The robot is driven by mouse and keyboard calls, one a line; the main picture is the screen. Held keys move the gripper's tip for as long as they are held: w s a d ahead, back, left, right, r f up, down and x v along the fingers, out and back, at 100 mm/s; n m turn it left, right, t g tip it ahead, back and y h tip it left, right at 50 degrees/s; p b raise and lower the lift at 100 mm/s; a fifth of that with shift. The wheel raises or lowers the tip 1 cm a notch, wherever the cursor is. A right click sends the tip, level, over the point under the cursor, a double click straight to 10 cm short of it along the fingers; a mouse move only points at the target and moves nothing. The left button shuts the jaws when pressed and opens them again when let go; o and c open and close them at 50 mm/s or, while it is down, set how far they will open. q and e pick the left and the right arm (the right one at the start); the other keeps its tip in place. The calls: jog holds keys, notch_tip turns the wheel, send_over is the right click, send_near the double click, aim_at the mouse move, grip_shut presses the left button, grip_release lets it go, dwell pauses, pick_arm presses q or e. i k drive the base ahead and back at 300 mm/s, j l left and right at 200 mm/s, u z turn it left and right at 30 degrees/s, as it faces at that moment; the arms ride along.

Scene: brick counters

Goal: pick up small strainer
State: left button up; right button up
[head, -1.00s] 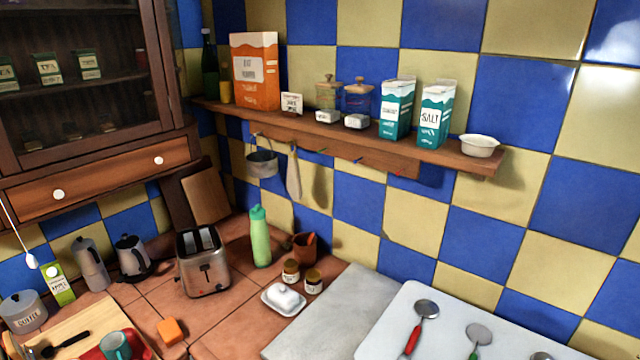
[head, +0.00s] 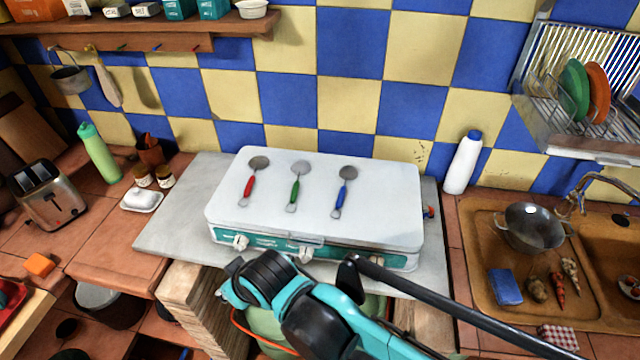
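Three small strainers lie side by side on the closed white lid of the camp stove (head: 390,200) in the head view. One has a red handle (head: 247,188), one a green handle (head: 294,192) and one a blue handle (head: 340,198). Their round heads point to the wall and look close in size; I cannot tell which is smallest. My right arm reaches in from the lower right. Its gripper (head: 232,282) seems to be at the arm's left end, in front of the stove's front edge and apart from the strainers. Its fingers are not clear. My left gripper is out of view.
A white bottle (head: 463,163) stands right of the stove. The sink (head: 480,250) with a colander (head: 530,228) is at the right, below a dish rack (head: 560,125). A toaster (head: 50,192) and green bottle (head: 99,153) stand at the left. The shelf (head: 130,35) overhangs the upper left.

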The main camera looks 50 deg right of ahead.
aim_at(301, 167)
jog(key=z, duration=0.45)
jog(key=j+z, duration=0.15)
jog(key=z, duration=0.35)
jog(key=j+z, duration=0.1)
jog(key=z, duration=0.35)
jog(key=j+z, duration=0.1)
jog(key=z, duration=0.35)
jog(key=j+z, duration=0.1)
jog(key=j, duration=0.2)
jog(key=k+j, duration=0.15)
jog(key=j, duration=0.15)
jog(key=i+l+u, duration=0.1)
jog(key=u, duration=0.3)
jog(key=i+l+u, duration=0.1)
jog(key=u, duration=0.3)
jog(key=l+u, duration=0.25)
jog(key=u, duration=0.2)
jog(key=i+l+u, duration=0.1)
jog(key=u, duration=0.3)
jog(key=l, duration=0.45)
